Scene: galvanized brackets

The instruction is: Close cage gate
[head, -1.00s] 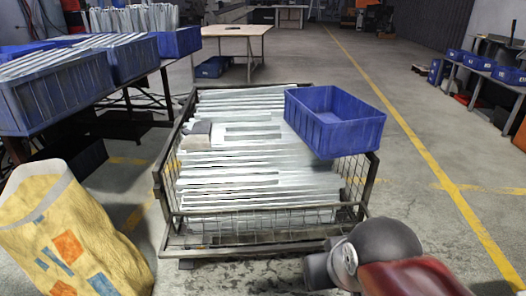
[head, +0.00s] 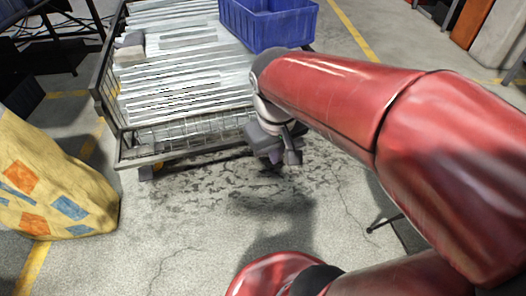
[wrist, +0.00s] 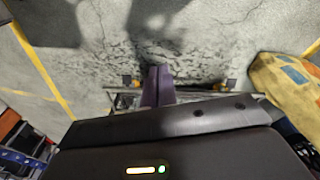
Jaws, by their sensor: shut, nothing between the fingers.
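The wire-mesh cage (head: 103,85), with a dark metal frame, stands on the floor at the upper left of the head view. Its front side (head: 190,152) has a low mesh panel and a lower bar. I cannot tell the gate's exact position. My gripper (head: 284,156) hangs beside the cage's front right corner, above the floor, and my arm hides part of that corner. In the wrist view, my gripper's two dark fingers (wrist: 157,84) are together, with nothing between them. A cage bar (wrist: 125,100) shows behind them; contact cannot be told.
Long galvanized strips (head: 190,75) fill the cage. A blue bin (head: 265,25) sits on its back right. A yellow patterned sack (head: 55,185) stands at the left, also visible in the wrist view (wrist: 285,85). The floor in front (head: 180,240) is clear.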

